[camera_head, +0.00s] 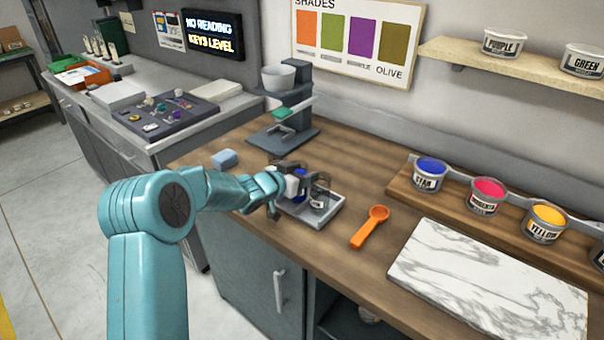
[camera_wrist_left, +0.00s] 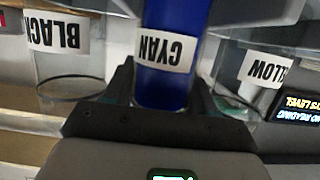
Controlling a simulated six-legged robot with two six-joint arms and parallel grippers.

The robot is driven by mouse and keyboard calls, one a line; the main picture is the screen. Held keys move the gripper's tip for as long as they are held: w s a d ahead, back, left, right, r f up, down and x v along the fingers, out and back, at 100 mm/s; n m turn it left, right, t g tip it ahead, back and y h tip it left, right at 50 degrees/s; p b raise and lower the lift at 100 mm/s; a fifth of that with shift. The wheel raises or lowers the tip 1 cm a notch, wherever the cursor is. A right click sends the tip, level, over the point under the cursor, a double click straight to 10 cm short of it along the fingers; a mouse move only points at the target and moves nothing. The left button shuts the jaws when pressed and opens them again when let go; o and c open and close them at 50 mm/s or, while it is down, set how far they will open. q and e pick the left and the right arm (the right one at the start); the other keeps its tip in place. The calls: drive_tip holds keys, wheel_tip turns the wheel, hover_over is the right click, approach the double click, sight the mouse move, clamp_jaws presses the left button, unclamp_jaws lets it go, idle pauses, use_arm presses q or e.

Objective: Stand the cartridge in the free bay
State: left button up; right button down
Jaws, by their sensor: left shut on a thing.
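My left gripper (camera_head: 280,194) is at the left side of a small grey ink unit (camera_head: 328,214) on the wooden counter. It is shut on a blue cartridge (camera_wrist_left: 172,85) with a white CYAN label. The label reads upside down in the left wrist view. A bit of the blue cartridge (camera_head: 301,183) shows beside the gripper in the head view. Clear-walled cylinders labelled BLACK (camera_wrist_left: 62,65) and YELLOW (camera_wrist_left: 235,75) stand on either side of it in the wrist view. The cartridge's lower end and whether it touches a bay cannot be told. My right gripper is not in view.
An orange scoop (camera_head: 370,227) lies right of the unit, near a marble slab (camera_head: 490,285). A blue-grey block (camera_head: 225,159) and a scale-like stand (camera_head: 284,135) are behind. Tubs of blue (camera_head: 428,174), magenta (camera_head: 486,195) and yellow (camera_head: 545,222) stand at the back right.

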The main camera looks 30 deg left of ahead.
use_arm(q)
drive_tip(key=o, duration=0.8)
drive_tip(key=shift+w+f, duration=0.1)
drive_tip(key=shift+f, duration=0.05)
drive_tip(key=shift+o, duration=0.2)
drive_tip(key=shift+r+p, duration=0.35)
drive_tip(key=shift+r, duration=0.1)
drive_tip(key=d+b+v, duration=0.1)
drive_tip(key=v, duration=1.1)
drive_tip(key=shift+a+f, duration=0.2)
drive_tip(key=shift+a, duration=0.3)
